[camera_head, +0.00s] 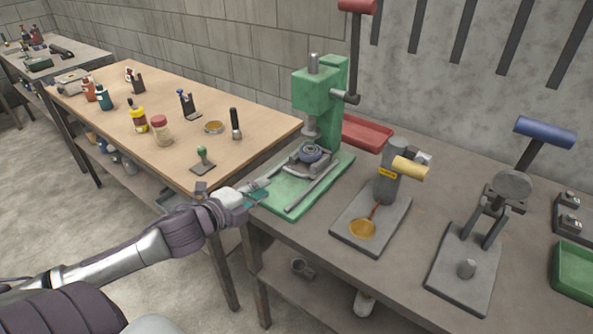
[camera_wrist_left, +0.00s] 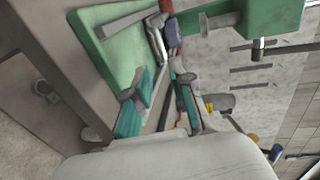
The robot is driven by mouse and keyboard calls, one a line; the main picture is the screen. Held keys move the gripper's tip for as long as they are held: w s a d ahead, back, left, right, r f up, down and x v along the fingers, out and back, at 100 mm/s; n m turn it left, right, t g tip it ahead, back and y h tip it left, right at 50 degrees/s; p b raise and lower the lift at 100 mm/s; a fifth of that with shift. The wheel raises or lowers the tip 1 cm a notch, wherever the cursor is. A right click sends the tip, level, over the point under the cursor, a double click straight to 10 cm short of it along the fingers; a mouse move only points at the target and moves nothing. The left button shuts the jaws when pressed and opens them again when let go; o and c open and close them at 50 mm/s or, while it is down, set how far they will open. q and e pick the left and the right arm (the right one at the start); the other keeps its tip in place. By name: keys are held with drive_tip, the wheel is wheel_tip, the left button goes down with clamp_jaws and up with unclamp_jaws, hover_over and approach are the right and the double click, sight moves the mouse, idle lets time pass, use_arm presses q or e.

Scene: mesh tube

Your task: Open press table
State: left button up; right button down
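The green press (camera_head: 318,95) stands on the workbench with a dark red handle (camera_head: 357,6) at its top. On its green base (camera_head: 300,203) sits a grey press table (camera_head: 292,166) with a round blue-grey part (camera_head: 311,153) under the ram. A long grey bar (camera_head: 312,187) lies along the base. My left gripper (camera_head: 260,191) is at the base's left edge, beside the table's near end. Contact with the table cannot be told. My right gripper is out of view.
To the right of the press stand a grey fixture (camera_head: 388,180) with a yellow handle, a blue-handled press (camera_head: 512,185) and a green tray (camera_head: 575,272). A red tray (camera_head: 367,133) lies behind. A wooden table (camera_head: 180,92) with bottles stands at left.

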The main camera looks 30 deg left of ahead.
sight(290, 172)
use_arm(q)
drive_tip(key=shift+r+x, duration=0.2)
drive_tip(key=shift+x, duration=0.7)
drive_tip(key=x, duration=1)
drive_tip(key=shift+w+f+p, duration=0.25)
drive_tip(key=shift+w+p, duration=0.05)
drive_tip(key=shift+p, duration=0.1)
clamp_jaws()
